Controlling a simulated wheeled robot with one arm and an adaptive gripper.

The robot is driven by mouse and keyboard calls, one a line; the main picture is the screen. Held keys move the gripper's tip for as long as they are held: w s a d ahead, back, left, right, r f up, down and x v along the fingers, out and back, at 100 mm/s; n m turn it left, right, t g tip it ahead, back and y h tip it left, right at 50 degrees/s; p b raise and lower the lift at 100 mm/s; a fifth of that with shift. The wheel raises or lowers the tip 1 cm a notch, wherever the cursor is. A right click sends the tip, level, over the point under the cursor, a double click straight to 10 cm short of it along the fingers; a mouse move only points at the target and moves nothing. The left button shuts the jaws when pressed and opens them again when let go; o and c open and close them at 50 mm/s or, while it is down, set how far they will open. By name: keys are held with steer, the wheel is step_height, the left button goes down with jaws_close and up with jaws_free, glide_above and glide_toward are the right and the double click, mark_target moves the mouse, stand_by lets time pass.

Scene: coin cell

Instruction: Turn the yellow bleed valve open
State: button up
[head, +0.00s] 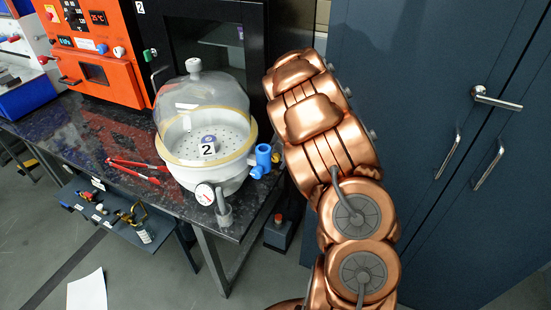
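I do not clearly see a yellow bleed valve. A vacuum chamber (207,175) with a clear dome (200,95) and a yellowish rim ring stands on the dark bench. A blue fitting (263,157) sticks out on its right side. A round gauge (205,194) and a grey upright fitting (223,210) are at its front. A small object and a white label with "2" show inside the dome. My copper arm rises just right of the chamber, apart from the dome in the picture. My gripper is not seen, so its state is hidden.
Red-handled tongs (135,170) lie left of the chamber on the bench (95,140). An orange device (95,50) and a black cabinet (205,45) stand behind. A low shelf (110,222) holds small items, one yellowish (131,213). Blue lockers (430,150) stand at right.

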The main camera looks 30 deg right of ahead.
steer(key=shift+r, duration=0.1)
steer(key=shift+d+r, duration=0.15)
steer(key=shift+r, duration=0.1)
steer(key=v, duration=1.1)
steer(key=shift+s+r, duration=0.1)
steer(key=shift+r, duration=0.05)
